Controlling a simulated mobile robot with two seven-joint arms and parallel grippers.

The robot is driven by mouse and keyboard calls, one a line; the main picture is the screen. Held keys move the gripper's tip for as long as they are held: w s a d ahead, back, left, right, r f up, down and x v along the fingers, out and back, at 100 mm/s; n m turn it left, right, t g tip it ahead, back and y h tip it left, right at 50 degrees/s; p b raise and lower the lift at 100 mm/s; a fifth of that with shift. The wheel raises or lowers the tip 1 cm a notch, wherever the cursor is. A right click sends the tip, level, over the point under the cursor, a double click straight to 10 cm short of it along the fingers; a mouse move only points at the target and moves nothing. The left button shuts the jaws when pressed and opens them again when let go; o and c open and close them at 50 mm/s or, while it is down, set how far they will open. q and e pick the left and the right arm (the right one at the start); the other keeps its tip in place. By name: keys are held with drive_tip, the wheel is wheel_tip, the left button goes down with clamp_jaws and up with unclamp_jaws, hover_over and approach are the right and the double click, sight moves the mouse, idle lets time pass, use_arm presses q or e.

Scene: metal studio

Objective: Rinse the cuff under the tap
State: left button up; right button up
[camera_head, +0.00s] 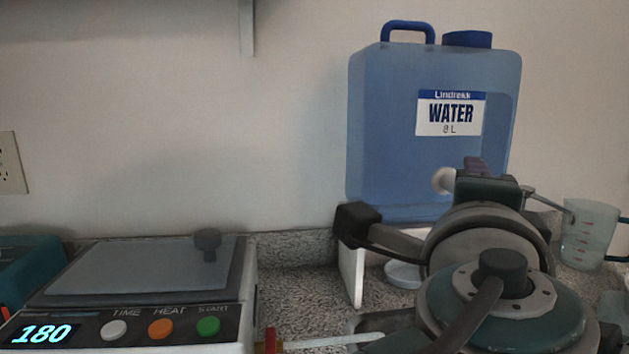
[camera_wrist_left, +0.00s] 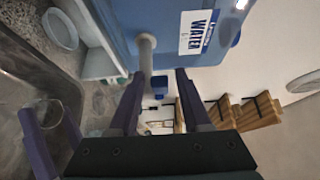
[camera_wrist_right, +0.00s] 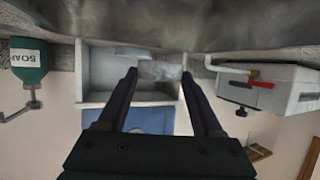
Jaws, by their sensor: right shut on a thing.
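A small clear piece, which I take for the cuff (camera_wrist_left: 48,113), is held in my right gripper (camera_wrist_left: 42,118), low at the left of the left wrist view, over a grey basin. In the right wrist view the cuff (camera_wrist_right: 160,72) is a pale translucent shape between the tips of my right gripper (camera_wrist_right: 160,72). The water container (camera_head: 433,120) is blue and has a tap; its spout (camera_wrist_left: 146,50) and blue knob (camera_wrist_left: 160,84) show in the left wrist view. My left gripper (camera_wrist_left: 160,72) is open, its fingertips beside the tap. My arm hides the cuff in the head view.
The container stands on a white stand (camera_head: 350,268) with a pale dish (camera_head: 404,273) under it. A heated box (camera_head: 150,285) reading 180 stands at left. A clear measuring cup (camera_head: 590,235) is at right. A green soap bottle (camera_wrist_right: 28,65) shows in the right wrist view.

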use_arm(q)
drive_tip(key=shift+a, duration=0.1)
drive_tip(key=shift+v, duration=3.7)
drive_tip(key=shift+c, duration=0.2)
drive_tip(key=shift+c, duration=0.3)
drive_tip(key=w+a+m+g+h, duration=0.1)
drive_tip(key=a+m+g+h, duration=0.35)
drive_tip(key=m, duration=0.85)
drive_tip(key=w+a+m+g+h, duration=0.2)
drive_tip(key=a+m+g+h, duration=0.3)
drive_tip(key=m, duration=0.9)
drive_tip(key=shift+g+y, duration=0.35)
drive_tip(key=shift+g, duration=0.2)
drive_tip(key=x, duration=1.2)
drive_tip(key=shift+s+r, duration=0.1)
drive_tip(key=shift+s, duration=0.05)
